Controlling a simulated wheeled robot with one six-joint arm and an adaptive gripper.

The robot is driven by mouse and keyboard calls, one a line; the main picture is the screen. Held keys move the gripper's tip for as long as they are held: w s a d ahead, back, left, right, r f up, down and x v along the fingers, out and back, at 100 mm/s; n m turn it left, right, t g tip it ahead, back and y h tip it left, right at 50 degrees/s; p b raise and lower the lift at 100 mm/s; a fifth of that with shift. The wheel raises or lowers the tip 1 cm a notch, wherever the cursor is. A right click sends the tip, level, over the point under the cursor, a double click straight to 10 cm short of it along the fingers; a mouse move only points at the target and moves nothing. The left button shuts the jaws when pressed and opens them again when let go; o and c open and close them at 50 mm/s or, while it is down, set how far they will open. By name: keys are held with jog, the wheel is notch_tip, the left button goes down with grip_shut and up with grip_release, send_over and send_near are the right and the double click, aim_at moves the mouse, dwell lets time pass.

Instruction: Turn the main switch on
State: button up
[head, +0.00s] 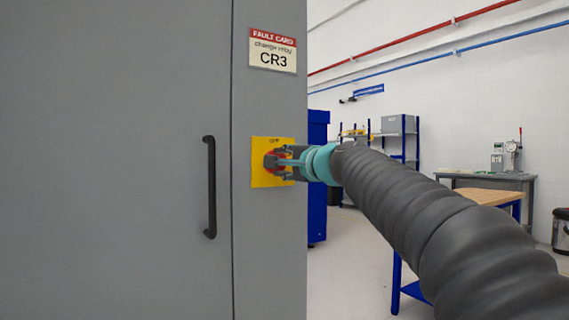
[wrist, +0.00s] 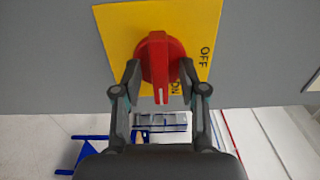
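The main switch is a red rotary knob (wrist: 160,60) on a yellow plate (wrist: 112,28) on the grey cabinet front. In the wrist view, its raised handle points down with its white mark toward the partly hidden "ON" lettering. "OFF" reads sideways at the right. In the head view, the yellow plate (head: 262,180) has lettering at its top, and my gripper partly hides the red knob (head: 270,161). My gripper (wrist: 160,72) has its fingers apart, one on each side of the knob. Gaps show between the fingertips and the raised handle; contact with the round base is unclear.
The grey cabinet door (head: 120,120) has a black handle (head: 210,187). A "CR3" fault card (head: 272,50) is above the switch. A blue cabinet (head: 318,170), shelves (head: 403,150) and a workbench (head: 490,192) stand beyond to the right.

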jog(key=shift+s, duration=0.1)
jog(key=v, duration=1.2)
jog(key=s+d+f+n+g+h, duration=0.1)
jog(key=s+f+n+g+h, duration=0.15)
jog(key=f, duration=0.85)
jog(key=s+d+f+n+g+h, duration=0.1)
jog(key=s+f+n+g, duration=0.2)
jog(key=f, duration=0.7)
jog(key=s+d+f+n+g+h, duration=0.2)
jog(key=s+d+f, duration=0.3)
jog(key=s+f, duration=0.6)
jog(key=s+d+f+n+g+h, duration=0.2)
jog(key=s+d+f+n+h, duration=0.2)
jog(key=s+f, duration=0.7)
jog(key=shift+s+d, duration=0.15)
jog(key=shift+d, duration=0.8)
jog(key=shift+f+h, duration=0.15)
jog(key=shift+h, duration=0.1)
